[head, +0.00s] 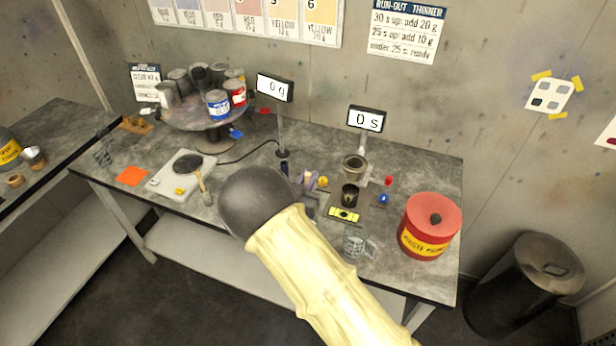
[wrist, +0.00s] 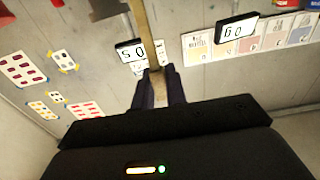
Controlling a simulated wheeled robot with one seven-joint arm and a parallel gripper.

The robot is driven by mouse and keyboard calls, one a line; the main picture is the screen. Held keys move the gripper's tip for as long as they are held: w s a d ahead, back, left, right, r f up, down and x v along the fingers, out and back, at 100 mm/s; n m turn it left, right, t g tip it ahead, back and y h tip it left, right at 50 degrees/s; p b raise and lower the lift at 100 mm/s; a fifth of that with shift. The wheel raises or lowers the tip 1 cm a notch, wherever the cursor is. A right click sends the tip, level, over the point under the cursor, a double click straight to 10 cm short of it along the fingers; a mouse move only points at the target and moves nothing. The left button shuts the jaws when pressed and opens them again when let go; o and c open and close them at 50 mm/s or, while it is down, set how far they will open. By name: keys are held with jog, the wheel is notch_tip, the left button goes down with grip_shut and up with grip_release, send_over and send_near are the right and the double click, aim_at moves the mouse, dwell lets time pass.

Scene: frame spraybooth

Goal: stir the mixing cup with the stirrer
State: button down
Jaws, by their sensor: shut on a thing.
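In the wrist view, my gripper (wrist: 158,76) is shut on a thin wooden stick, the stirrer (wrist: 141,22). In the head view, my arm's dark rounded joint and pale yellow sleeve hide most of the gripper, and the held stick cannot be made out. A small dark open cup (head: 350,196), which looks like the mixing cup, stands upright below a metal cup on a stand (head: 354,166). It is just right of my arm's end. Whether the stirrer is in it cannot be seen.
A yellow level (head: 344,215) and clear mug (head: 355,243) stand near the cup. A red waste bin (head: 430,226) is at the right. A scale (head: 160,181), wooden-handled tool (head: 203,185) and can-laden turntable (head: 180,121) are left. Two displays (head: 275,87) (head: 366,119) rise behind.

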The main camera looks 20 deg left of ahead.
jog(key=shift+f+b, duration=4.55)
jog(key=shift+f, duration=1.15)
jog(key=shift+d, duration=0.15)
